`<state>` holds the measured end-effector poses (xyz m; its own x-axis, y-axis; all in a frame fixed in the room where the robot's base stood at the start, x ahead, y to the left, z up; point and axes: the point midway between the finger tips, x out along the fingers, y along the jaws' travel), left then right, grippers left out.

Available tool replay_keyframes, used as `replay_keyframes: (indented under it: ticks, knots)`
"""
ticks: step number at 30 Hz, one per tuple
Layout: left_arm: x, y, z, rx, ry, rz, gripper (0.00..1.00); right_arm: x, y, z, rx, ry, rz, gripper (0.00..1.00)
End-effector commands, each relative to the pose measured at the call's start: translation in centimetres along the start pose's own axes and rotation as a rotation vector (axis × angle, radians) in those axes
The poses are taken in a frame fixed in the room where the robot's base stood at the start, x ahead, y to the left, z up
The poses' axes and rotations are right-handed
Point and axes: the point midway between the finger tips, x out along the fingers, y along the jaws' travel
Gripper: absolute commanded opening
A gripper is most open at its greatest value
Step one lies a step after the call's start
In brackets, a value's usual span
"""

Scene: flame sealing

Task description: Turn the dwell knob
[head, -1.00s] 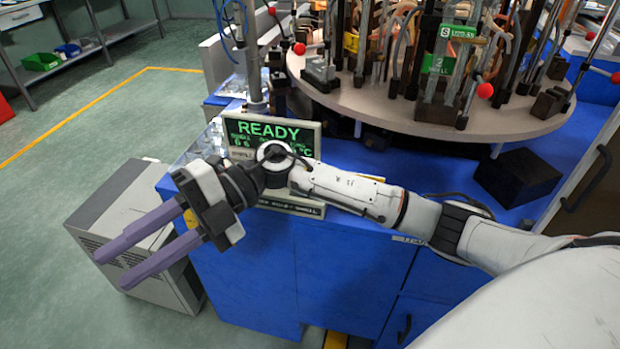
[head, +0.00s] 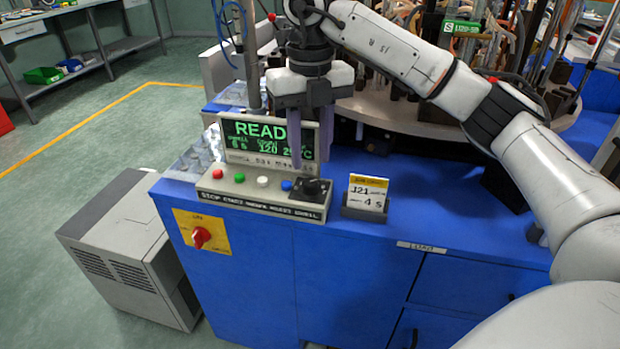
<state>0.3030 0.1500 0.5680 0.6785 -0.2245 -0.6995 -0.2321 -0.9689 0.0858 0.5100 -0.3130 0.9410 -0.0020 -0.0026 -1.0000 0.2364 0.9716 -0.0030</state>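The dwell knob (head: 313,186) is a black knob at the right end of the sloped grey control panel (head: 222,190), with a label strip along its front. My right gripper (head: 311,160) points down with its two purple fingers apart, and nothing is between them. It is above and behind the knob, apart from it, in front of the right part of the display. The green-lettered display (head: 255,140) reads "READ", with its last letter hidden by a finger, and what looks like a 6 s dwell. My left gripper is not in view.
Red, green, white and blue buttons (head: 263,181) line the panel left of the knob. A card stand (head: 367,196) reading J21 and 4 s is close on its right. A round fixture table (head: 400,118) stands behind.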

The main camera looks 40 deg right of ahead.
Motion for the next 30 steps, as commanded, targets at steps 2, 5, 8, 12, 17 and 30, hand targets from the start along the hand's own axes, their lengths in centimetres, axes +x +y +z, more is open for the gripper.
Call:
replay_keyframes:
  ticks: [2, 5, 8, 12, 17, 30]
  knots:
    - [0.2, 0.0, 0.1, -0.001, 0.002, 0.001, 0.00, 1.8, 0.0, -0.1, -0.001, 0.001, 0.000, 0.33]
    - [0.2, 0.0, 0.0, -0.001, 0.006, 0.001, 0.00, 3.4, 0.0, 0.0, -0.002, 0.001, 0.001, 0.33]
    - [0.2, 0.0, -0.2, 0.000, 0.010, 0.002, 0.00, 4.6, 0.0, 0.0, -0.002, 0.001, 0.001, 0.33]
    - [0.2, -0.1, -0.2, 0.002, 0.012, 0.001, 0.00, 5.5, 0.1, 0.0, -0.003, 0.000, 0.001, 0.33]
    - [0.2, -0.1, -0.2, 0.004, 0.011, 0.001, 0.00, 5.7, 0.1, 0.0, -0.003, -0.001, 0.002, 0.33]
    - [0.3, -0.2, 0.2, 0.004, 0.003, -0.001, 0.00, 5.7, 0.1, 0.0, -0.005, -0.001, 0.003, 0.02]
